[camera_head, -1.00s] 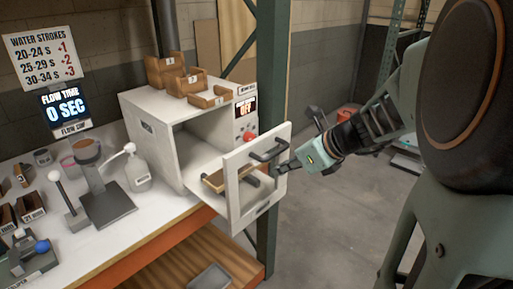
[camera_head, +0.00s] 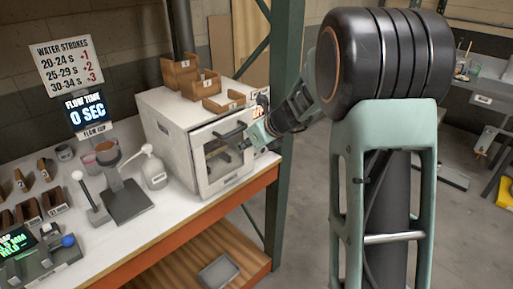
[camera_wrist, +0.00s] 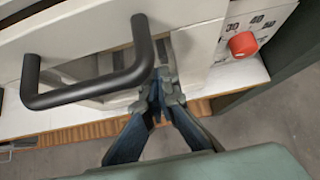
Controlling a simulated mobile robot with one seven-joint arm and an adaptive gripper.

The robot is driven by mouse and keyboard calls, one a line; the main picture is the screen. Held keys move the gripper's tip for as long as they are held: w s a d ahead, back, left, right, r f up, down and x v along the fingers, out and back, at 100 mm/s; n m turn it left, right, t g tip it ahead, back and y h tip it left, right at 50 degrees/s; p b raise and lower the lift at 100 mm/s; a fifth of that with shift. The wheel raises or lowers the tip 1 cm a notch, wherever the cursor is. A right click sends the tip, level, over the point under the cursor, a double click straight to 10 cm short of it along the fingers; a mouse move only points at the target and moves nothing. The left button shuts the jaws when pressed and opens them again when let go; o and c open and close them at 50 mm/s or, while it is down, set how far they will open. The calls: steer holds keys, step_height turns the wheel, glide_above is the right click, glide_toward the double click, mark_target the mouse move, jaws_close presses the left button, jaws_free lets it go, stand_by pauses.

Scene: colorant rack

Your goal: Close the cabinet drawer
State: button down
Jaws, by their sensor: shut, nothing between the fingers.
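The white cabinet (camera_head: 165,125) stands on the bench, with its drawer front (camera_head: 215,183) against or very close to its body. I cannot tell whether a thin gap is left. The drawer front has a window and a black handle (camera_head: 230,131). The handle fills the left of the wrist view (camera_wrist: 95,92). My gripper (camera_head: 243,146) is at the right side of the drawer front, just below the handle. In the wrist view, my gripper (camera_wrist: 158,88) is shut, with its fingertips at the drawer front beside the handle. The handle is not between the fingers. The drawer's inside is mostly hidden.
Small wooden boxes (camera_head: 180,72) sit on top of the cabinet. A red knob (camera_wrist: 243,45) is on the panel right of the drawer. A spray bottle (camera_head: 153,170) and a stand (camera_head: 128,202) are to the left. A green post (camera_head: 284,150) rises close by on the right.

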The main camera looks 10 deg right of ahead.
steer(key=shift+w+a+p, duration=0.45)
steer(key=shift+w+a, duration=0.3)
steer(key=shift+w, duration=0.3)
steer(key=shift+r, duration=0.1)
steer(key=shift+w+a+r, duration=0.1)
